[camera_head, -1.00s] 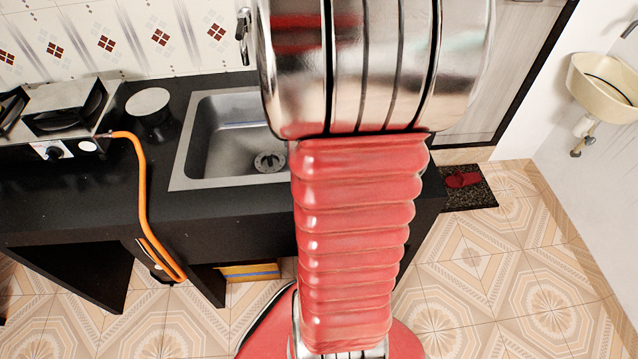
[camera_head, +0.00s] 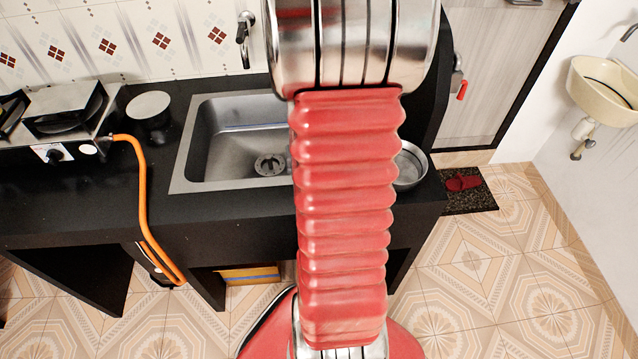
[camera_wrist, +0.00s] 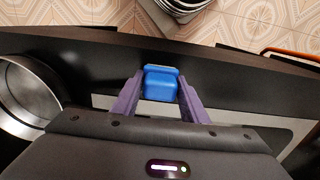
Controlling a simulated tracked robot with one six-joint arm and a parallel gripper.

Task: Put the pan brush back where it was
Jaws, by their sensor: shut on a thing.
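My gripper (camera_wrist: 160,92) shows in the wrist view, with its two purple fingers shut on a blue block-like thing, which I take to be the pan brush (camera_wrist: 161,82). Only its blue end shows; the rest is hidden behind my wrist. It is over the black counter (camera_wrist: 100,62), close to the counter's front edge and the sink's rim (camera_wrist: 106,101). I cannot tell whether the brush touches the counter. In the head view my own arm hides the gripper, and the brush cannot be made out with certainty.
The sink (camera_head: 220,145) is set in the counter. A round steel vessel (camera_head: 412,168) stands right of it, and shows at left in the wrist view (camera_wrist: 28,88). The tap (camera_head: 244,36) is above. A stove (camera_head: 60,145) with an orange hose (camera_head: 142,190) stands left.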

